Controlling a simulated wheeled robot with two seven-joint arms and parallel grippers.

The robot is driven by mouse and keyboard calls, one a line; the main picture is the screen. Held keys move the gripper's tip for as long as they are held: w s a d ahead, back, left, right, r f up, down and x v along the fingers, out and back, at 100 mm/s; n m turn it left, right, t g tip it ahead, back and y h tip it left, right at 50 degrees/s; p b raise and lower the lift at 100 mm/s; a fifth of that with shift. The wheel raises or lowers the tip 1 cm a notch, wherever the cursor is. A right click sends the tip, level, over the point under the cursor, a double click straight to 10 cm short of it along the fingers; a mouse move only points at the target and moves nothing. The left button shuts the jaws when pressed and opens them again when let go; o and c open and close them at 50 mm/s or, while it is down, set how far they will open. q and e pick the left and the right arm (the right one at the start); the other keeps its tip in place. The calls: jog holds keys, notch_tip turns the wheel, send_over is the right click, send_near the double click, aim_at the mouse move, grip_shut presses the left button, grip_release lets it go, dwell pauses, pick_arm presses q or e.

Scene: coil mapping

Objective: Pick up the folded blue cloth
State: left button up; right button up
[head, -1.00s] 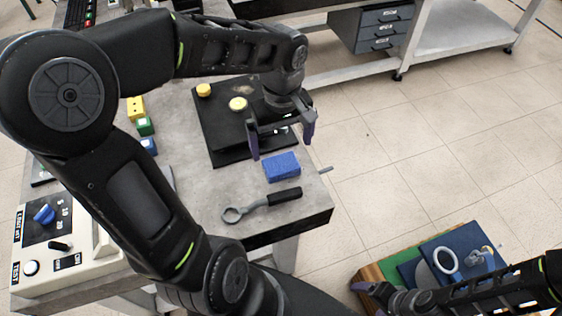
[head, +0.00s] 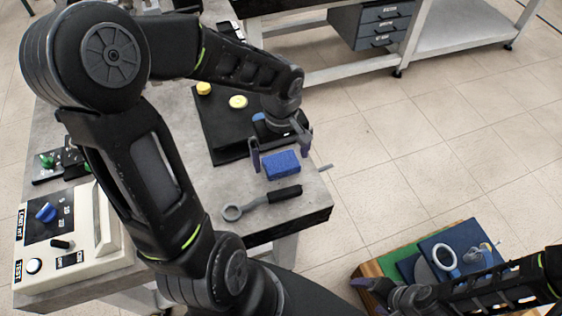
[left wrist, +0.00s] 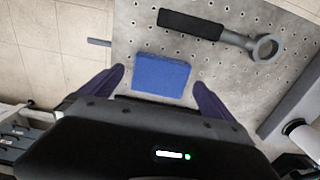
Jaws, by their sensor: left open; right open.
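The folded blue cloth (head: 282,165) is a small blue block-like bundle on the grey workbench, near its right edge. It also shows in the left wrist view (left wrist: 161,75), lying ahead of and between the two fingers. My left gripper (head: 281,153) is open and empty, its fingers just beyond the cloth in the head view; in the left wrist view the open fingers (left wrist: 160,83) stand to either side of its near part. I cannot tell the height gap. My right gripper (head: 375,292) is at the bottom right, away from the cloth, only partly visible.
A ring-ended tool with a black handle (head: 264,204) lies just in front of the cloth. A black mat (head: 230,156) with yellow knobs (head: 238,102) lies behind. A control box (head: 70,235) stands at the left. A wooden-sided tray (head: 372,270) is at the lower right.

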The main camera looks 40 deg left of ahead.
aim_at(281, 162)
pick_arm(q)
jog(key=shift+f, duration=0.45)
jog(key=shift+c, duration=0.6)
jog(key=c, duration=1.3)
jog(key=shift+o, duration=0.2)
notch_tip(281, 162, up, 10)
